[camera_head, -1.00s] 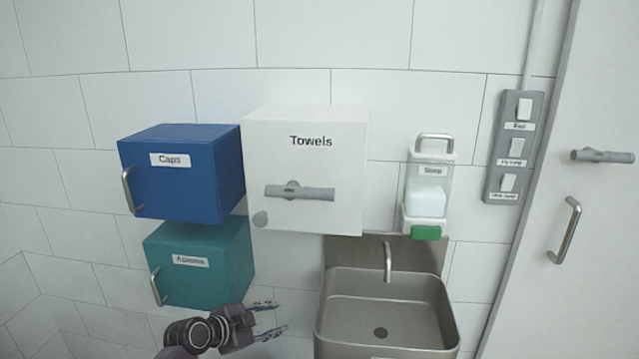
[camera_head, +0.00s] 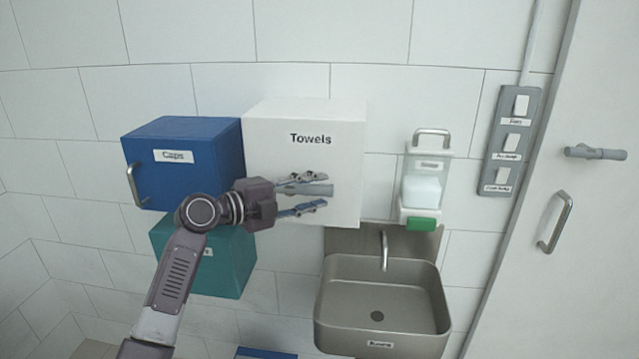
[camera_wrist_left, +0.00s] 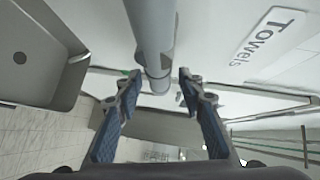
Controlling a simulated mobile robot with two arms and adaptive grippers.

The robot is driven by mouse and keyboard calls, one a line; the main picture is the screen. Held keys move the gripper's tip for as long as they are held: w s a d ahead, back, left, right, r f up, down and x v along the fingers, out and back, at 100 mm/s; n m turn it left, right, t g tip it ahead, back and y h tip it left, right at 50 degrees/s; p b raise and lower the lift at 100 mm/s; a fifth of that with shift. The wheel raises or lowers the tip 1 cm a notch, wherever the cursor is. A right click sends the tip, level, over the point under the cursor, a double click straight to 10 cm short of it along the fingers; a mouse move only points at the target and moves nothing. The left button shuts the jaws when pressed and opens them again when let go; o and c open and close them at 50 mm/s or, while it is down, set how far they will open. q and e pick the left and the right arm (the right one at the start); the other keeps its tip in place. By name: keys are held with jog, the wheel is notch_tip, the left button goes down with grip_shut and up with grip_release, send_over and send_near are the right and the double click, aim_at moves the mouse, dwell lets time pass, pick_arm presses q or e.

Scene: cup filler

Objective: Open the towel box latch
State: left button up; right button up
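The white towel box (camera_head: 345,125) with the "Towels" label is on the wall above the sink. Its grey lever latch (camera_head: 308,189) lies horizontal on the front. My left gripper (camera_head: 312,193) is open in front of the box, with one finger above the lever and one below it in the head view. In the left wrist view, the grey latch (camera_wrist_left: 152,40) runs from the top down to between the open fingers of the left gripper (camera_wrist_left: 158,88). I cannot tell whether the fingers touch it. My right gripper is not in view.
A blue "Caps" box (camera_head: 170,185) and a teal box (camera_head: 235,262) hang to the left. A steel sink (camera_head: 375,335) is below right. A soap dispenser (camera_head: 420,190), a switch panel (camera_head: 508,140) and a door (camera_head: 590,230) are to the right.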

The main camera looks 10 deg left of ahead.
pick_arm(q)
jog(key=shift+x, duration=0.8)
jog(key=shift+a, duration=0.1)
grip_shut()
